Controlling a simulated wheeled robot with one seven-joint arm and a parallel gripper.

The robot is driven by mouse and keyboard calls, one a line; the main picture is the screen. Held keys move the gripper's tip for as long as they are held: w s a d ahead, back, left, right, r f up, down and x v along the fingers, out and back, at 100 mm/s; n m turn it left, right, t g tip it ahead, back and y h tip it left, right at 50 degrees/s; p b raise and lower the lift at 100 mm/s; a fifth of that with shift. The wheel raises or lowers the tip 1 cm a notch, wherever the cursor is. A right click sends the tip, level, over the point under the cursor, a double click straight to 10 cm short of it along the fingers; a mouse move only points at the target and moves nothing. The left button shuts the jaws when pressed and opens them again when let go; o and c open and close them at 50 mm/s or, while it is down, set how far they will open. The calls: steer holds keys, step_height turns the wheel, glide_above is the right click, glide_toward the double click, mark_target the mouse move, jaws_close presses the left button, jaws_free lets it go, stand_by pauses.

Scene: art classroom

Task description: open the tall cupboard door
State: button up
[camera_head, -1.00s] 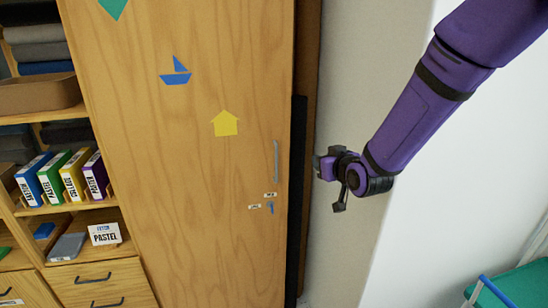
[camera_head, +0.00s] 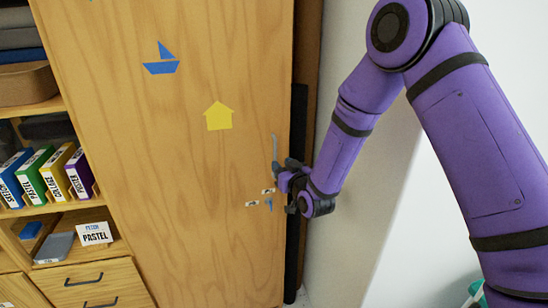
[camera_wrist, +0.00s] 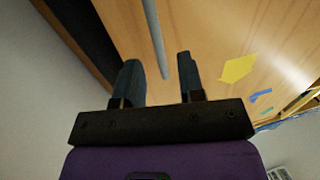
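The tall cupboard door (camera_head: 190,190) is light wood and looks shut, with a blue boat and a yellow house on it. Its grey vertical bar handle (camera_head: 275,147) is near the right edge; the lower part is hidden by my gripper (camera_head: 283,172). In the wrist view my gripper (camera_wrist: 157,80) has its two dark fingers apart. The handle (camera_wrist: 155,38) shows there as a grey bar running in between the fingertips. A clear gap shows on the right side; whether either finger touches the bar I cannot tell.
Small labels (camera_head: 252,204) and a blue mark (camera_head: 268,204) sit just below the handle. Open shelves with binders (camera_head: 55,175) and drawers (camera_head: 90,285) stand on the left. A pale wall (camera_head: 350,240) is on the right.

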mark_target(275, 158)
steer(key=x, duration=0.6)
steer(key=shift+s, duration=0.1)
jaws_close()
